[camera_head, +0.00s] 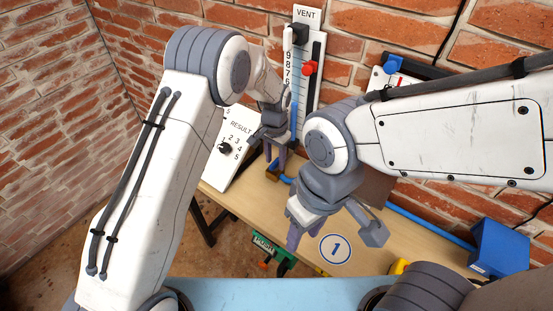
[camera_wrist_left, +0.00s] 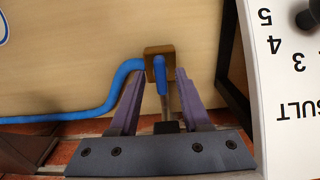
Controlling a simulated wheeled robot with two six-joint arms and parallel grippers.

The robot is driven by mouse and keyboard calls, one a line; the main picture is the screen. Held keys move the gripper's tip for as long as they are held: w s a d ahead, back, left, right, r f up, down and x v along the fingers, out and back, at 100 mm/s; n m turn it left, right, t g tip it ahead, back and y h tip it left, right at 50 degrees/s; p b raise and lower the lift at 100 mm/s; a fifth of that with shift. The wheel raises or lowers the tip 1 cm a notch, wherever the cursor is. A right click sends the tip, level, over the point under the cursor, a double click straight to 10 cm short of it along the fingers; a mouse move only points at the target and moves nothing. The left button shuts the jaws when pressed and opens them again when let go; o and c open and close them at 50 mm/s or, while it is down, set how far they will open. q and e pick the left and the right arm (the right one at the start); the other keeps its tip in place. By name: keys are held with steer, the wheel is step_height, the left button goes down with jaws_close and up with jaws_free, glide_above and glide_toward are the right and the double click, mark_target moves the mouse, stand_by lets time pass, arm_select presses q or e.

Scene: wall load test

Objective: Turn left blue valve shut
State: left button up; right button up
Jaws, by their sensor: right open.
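The left blue valve has a brass body (camera_wrist_left: 152,52) and a blue handle (camera_wrist_left: 161,76) in the left wrist view. A blue hose (camera_wrist_left: 105,106) runs into its left side. My left gripper (camera_wrist_left: 160,88) has one finger on each side of the handle, with small gaps visible, so it looks open. In the head view my left gripper (camera_head: 275,158) is low over the back of the bench, just above the brass body (camera_head: 272,172). The handle is mostly hidden there. My right gripper (camera_head: 332,243) is open and empty over the bench's front part.
The wooden bench (camera_head: 395,240) carries a round "1" label (camera_head: 335,249) below my right gripper. A RESULT panel (camera_head: 232,148) stands left of the valve. A VENT gauge (camera_head: 307,60) is on the brick wall. A blue box (camera_head: 498,248) sits at the right.

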mark_target(275, 162)
arm_select(q)
step_height(275, 162, up, 10)
steer(key=b, duration=0.2)
steer(key=shift+r, duration=0.2)
stand_by(0.4)
